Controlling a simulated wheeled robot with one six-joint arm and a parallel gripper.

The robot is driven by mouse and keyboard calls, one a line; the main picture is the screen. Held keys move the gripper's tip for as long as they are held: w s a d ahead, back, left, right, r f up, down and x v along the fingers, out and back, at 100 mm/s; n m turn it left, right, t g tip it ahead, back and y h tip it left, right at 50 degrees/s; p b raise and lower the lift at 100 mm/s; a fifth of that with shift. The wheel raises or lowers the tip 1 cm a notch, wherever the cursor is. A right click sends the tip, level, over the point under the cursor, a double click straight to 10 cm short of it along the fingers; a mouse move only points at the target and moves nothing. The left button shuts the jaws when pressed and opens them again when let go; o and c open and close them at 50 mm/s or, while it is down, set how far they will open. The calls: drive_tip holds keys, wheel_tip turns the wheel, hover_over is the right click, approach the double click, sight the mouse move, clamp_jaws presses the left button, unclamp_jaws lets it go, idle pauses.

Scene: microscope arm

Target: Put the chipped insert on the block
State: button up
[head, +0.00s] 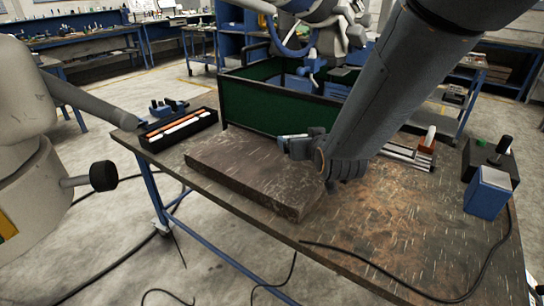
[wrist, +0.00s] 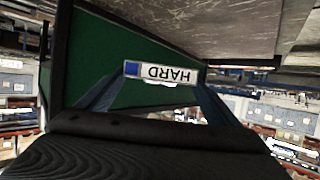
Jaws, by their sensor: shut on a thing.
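My gripper (head: 300,146) is low over the bench, at the far right part of a thick dark slab (head: 250,172), which may be the block. In the wrist view my gripper (wrist: 160,80) is shut on a small pale bar (wrist: 176,74) with a blue end square and the word HARD upside down. The bar lies across between the two fingers. The slab's surface appears at the top of the wrist view (wrist: 225,25). I cannot make out a chip on the bar, nor whether it touches the slab. No other chipped insert can be made out.
A green-walled bin (head: 275,103) stands behind the slab. A black tray (head: 153,146) with orange and white strips lies at left. A blue box (head: 488,192) and a black box with a knob stand at right, with a cable along the bench.

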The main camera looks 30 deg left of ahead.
sight(299, 178)
drive_tip(key=shift+a+f+p, duration=0.15)
drive_tip(key=shift+f+p, duration=0.25)
drive_tip(key=shift+f, duration=2)
drive_tip(key=shift+a+f+p, duration=0.1)
drive_tip(key=shift+f+p, duration=0.3)
drive_tip(key=shift+f, duration=2)
drive_tip(key=shift+f, duration=0.1)
drive_tip(key=o, duration=1.6)
drive_tip(key=shift+s+f, duration=0.1)
drive_tip(key=shift+o, duration=0.2)
drive_tip(key=shift+s+d+r, duration=0.1)
drive_tip(key=shift+d+r, duration=0.05)
drive_tip(key=shift+r, duration=0.05)
drive_tip(key=b+v, duration=0.1)
drive_tip(key=v, duration=1)
drive_tip(key=shift+s+d+r+b, duration=0.15)
drive_tip(key=shift+s+d+b, duration=0.1)
drive_tip(key=shift+b, duration=0.1)
drive_tip(key=shift+w, duration=0.1)
